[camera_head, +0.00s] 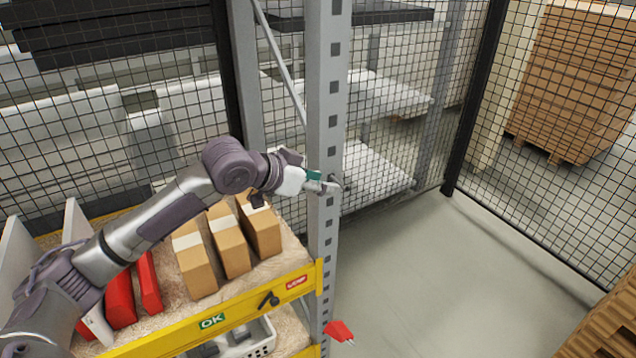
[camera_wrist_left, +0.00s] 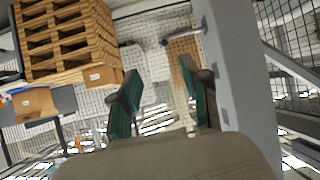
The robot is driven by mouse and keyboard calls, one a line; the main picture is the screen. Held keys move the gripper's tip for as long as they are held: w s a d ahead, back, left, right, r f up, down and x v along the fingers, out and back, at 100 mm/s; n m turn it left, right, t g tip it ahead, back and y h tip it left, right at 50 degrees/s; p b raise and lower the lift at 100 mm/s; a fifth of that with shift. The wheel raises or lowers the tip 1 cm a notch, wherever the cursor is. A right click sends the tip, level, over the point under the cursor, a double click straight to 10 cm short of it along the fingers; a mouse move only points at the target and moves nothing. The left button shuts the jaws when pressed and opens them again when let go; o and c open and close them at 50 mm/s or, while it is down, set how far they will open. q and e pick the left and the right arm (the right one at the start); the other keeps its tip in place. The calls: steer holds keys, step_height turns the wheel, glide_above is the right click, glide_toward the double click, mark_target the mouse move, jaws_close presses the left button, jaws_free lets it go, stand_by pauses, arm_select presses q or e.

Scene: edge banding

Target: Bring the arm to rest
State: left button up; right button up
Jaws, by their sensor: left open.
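My left arm comes in from the left in the head view and reaches over the shelf. My left gripper (camera_head: 330,186) is in front of the grey upright post (camera_head: 327,110) at the shelf's right end. In the left wrist view the left gripper (camera_wrist_left: 158,95) has its two green-padded fingers apart with nothing between them. The post (camera_wrist_left: 225,60) stands close beside the right finger in that view; I cannot tell whether they touch. My right gripper is not in view.
The shelf's yellow beam (camera_head: 220,318) bears OK and red labels. Cardboard boxes (camera_head: 229,245) and red bins (camera_head: 120,298) stand on the shelf below my arm. Wire mesh fencing (camera_head: 420,90) is behind. The floor (camera_head: 450,270) right of the post is clear.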

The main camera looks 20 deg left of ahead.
arm_select(q)
steer(key=s+d+f+g+y, duration=0.1)
steer(key=s+d+f, duration=0.3)
steer(key=s+f, duration=0.4)
steer(key=s+d+f+g+y, duration=0.15)
steer(key=s+d+f, duration=0.25)
steer(key=s+f, duration=0.45)
steer(key=s+a+f+n+g+y, duration=0.25)
steer(key=s+f, duration=0.25)
steer(key=s, duration=0.3)
steer(key=s+a+f+n+g+y, duration=0.15)
steer(key=s+a+f, duration=0.3)
steer(key=s, duration=0.45)
step_height(320, 180, down, 28)
steer(key=s+r+g+b, duration=0.1)
steer(key=b, duration=0.1)
steer(key=s+a+f+g+b, duration=0.1)
steer(key=s+a+f+b, duration=0.1)
steer(key=s+f, duration=1.4)
step_height(320, 180, down, 3)
steer(key=shift+s+a, duration=0.25)
steer(key=shift+s, duration=0.15)
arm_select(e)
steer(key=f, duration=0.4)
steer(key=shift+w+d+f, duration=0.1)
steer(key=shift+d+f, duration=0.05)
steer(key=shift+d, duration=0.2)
